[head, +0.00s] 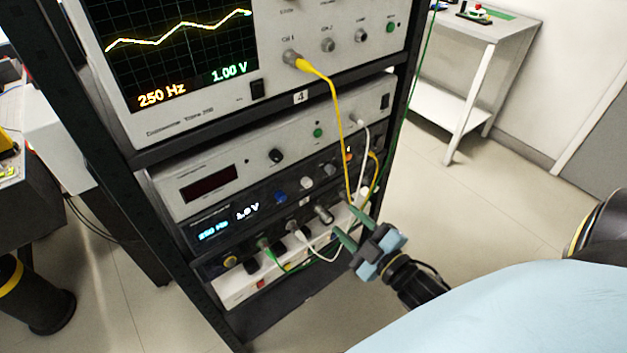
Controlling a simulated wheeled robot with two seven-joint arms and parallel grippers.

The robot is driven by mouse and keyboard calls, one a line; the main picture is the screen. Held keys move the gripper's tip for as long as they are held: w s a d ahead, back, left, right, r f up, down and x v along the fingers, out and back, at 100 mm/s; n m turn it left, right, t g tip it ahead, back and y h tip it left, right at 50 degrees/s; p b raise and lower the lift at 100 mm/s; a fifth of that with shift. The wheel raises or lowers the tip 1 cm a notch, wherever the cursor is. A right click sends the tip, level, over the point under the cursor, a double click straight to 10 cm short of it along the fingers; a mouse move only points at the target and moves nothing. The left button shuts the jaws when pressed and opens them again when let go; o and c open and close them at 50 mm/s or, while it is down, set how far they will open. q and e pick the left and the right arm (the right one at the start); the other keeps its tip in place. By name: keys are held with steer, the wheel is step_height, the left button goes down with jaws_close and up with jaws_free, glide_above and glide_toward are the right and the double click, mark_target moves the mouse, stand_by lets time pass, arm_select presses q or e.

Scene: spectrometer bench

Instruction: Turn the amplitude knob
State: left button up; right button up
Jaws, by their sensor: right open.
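The function generator (215,222) is a dark unit in the rack, showing 250 Hz and 1.0 V. Its front carries a blue knob (280,197), a pale knob (307,184) and other small controls to the right. The labels are too small to read, so I cannot tell which is the amplitude knob. My right gripper (342,218) is open with green fingers pointing at the rack. It is to the lower right of these knobs, near the cables, and appears empty. My left gripper is out of view.
An oscilloscope (180,100) above shows a wave, 250 Hz and 1.00 V. A yellow cable (335,100) and a white cable (364,150) hang in front of the right side of the panels. A side table (470,30) stands at the back right, with clear floor before it.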

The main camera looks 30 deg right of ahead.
mark_target(309, 184)
steer(key=w, duration=0.8)
steer(key=w+a, duration=0.1)
steer(key=w, duration=0.3)
steer(key=shift+w, duration=0.4)
jaws_close()
